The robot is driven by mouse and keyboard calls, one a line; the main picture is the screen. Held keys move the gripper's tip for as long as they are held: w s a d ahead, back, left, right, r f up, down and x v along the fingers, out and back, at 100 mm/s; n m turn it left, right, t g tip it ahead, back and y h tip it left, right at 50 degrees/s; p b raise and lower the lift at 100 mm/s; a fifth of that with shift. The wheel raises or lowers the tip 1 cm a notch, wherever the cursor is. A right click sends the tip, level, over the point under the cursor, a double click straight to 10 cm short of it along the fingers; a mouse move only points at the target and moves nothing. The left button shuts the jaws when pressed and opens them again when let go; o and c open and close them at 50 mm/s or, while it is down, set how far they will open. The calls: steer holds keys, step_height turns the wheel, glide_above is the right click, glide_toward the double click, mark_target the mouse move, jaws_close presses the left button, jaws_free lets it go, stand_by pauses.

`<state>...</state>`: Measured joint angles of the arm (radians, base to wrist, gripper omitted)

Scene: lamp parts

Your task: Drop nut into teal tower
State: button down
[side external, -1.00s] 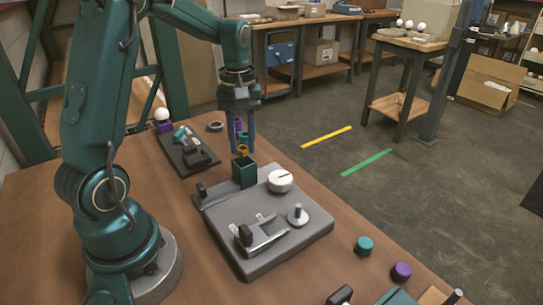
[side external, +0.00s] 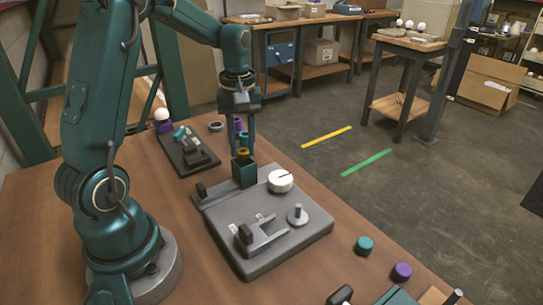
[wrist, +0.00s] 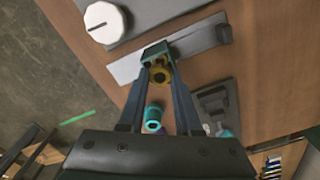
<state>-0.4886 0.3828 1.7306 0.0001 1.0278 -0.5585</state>
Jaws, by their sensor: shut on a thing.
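The brass-yellow nut (side external: 242,153) is pinched between the fingertips of my gripper (side external: 246,158). It sits at the top opening of the teal tower (side external: 244,175), a square hollow post at the back edge of the grey fixture plate. In the wrist view, the nut (wrist: 160,76) shows between the fingertips, with the tower rim (wrist: 154,51) right beside it. My gripper (wrist: 158,66) is shut on the nut. I cannot tell how far the nut reaches inside the tower.
The grey plate (side external: 300,245) carries a white round knob (side external: 280,181), a pin on a disc and a black-handled clamp. A teal cylinder (wrist: 153,115) and a purple one stand behind the tower. A smaller dark fixture (side external: 186,152) lies back left. Teal and purple caps sit front right.

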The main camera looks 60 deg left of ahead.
steer(key=shift+f, duration=0.5)
stand_by(0.8)
stand_by(0.4)
steer(key=c, duration=0.5)
jaws_free()
steer(key=shift+r, duration=0.1)
steer(key=shift+d+r, duration=0.1)
steer(key=shift+r, duration=2.35)
